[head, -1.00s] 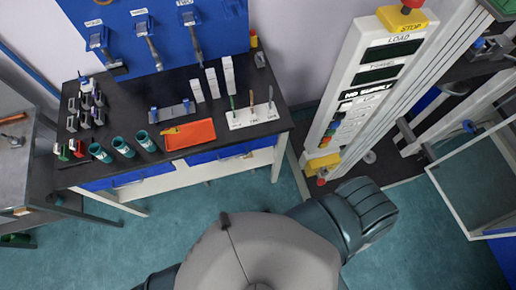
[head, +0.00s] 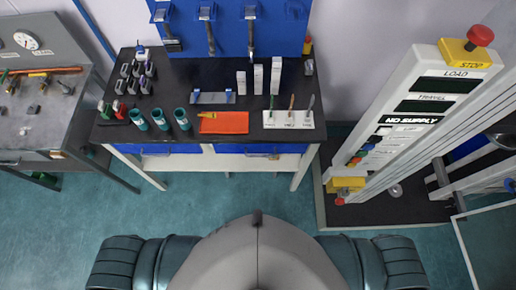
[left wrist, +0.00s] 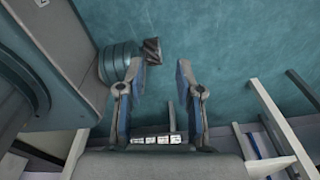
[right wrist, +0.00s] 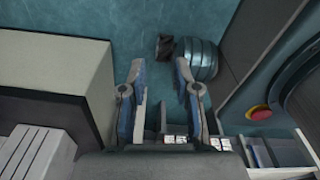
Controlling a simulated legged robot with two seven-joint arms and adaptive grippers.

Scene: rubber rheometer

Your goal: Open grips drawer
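The dark-topped workbench (head: 232,100) ahead of me has two blue drawer fronts under its top, a left one (head: 168,149) and a right one (head: 258,148). Both look closed, and I cannot read a label that tells which is the grips drawer. A small handle shows on the right front. My left gripper (left wrist: 161,72) is open and empty in the left wrist view, above the floor. My right gripper (right wrist: 160,70) is open and empty in the right wrist view. Neither gripper shows in the head view, and both are apart from the drawers.
Teal cups (head: 160,119), an orange tray (head: 223,123) and a white tool holder (head: 294,119) stand along the bench front. A tall test machine (head: 425,110) with a dark base is at the right. A grey table (head: 45,135) is at the left. Teal floor between is clear.

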